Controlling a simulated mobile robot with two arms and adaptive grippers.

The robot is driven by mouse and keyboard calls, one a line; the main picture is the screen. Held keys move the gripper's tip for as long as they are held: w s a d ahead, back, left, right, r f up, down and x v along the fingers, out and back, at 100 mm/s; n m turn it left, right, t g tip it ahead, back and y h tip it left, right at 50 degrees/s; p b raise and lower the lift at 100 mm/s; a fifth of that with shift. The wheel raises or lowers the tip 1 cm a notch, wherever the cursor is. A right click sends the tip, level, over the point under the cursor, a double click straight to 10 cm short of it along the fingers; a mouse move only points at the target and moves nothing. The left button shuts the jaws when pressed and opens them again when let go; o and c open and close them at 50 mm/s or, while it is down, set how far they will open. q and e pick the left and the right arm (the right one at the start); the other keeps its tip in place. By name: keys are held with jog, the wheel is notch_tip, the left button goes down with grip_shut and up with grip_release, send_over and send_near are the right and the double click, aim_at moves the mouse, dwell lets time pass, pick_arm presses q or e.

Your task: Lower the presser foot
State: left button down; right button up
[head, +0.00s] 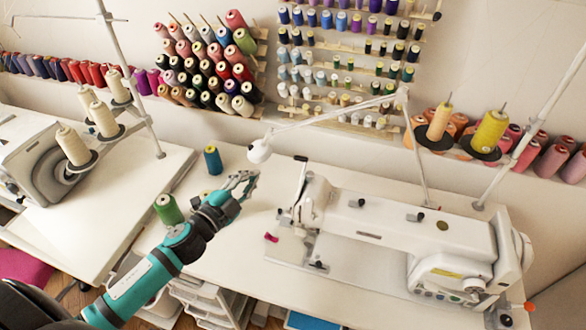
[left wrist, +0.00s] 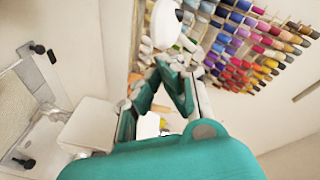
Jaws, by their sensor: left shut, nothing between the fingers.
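The white sewing machine (head: 400,232) stands on the table at the right, its head end toward the left. A thin upright lever (head: 301,175) rises at that end. The presser foot cannot be clearly made out; a small dark part (head: 317,265) lies low near the bed. My left gripper (head: 245,182) is shut and empty above the table, left of the machine's head end and apart from it. In the left wrist view its teal fingers (left wrist: 172,88) reach away from the camera, and white surfaces with dark knobs show at the left. My right gripper is out of view.
A white lamp head (head: 260,151) hangs close above my left gripper, on a jointed arm. A blue spool (head: 213,160) and a green spool (head: 168,209) stand left of it. A small pink item (head: 271,237) lies by the machine. Thread racks line the wall.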

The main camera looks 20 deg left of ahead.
pick_arm(q)
jog(key=shift+s+d+r+m+g+h, duration=0.25)
jog(key=shift+m+g+h, duration=0.55)
jog(key=shift+m+h, duration=0.8)
jog(key=shift+w+d+r+m+g+h, duration=0.1)
jog(key=shift+d+m+g+h, duration=0.55)
jog(key=shift+m, duration=1.5)
jog(key=shift+s+d+r+m+g+h, duration=0.15)
jog(key=shift+m+g+h, duration=0.8)
jog(key=shift+m+h, duration=0.8)
jog(key=shift+w, duration=0.1)
jog(key=p+x, duration=0.2)
jog(key=x, duration=0.7)
jog(key=shift+w+d+p, duration=0.25)
jog(key=shift+w+p, duration=0.05)
jog(key=shift+p, duration=0.05)
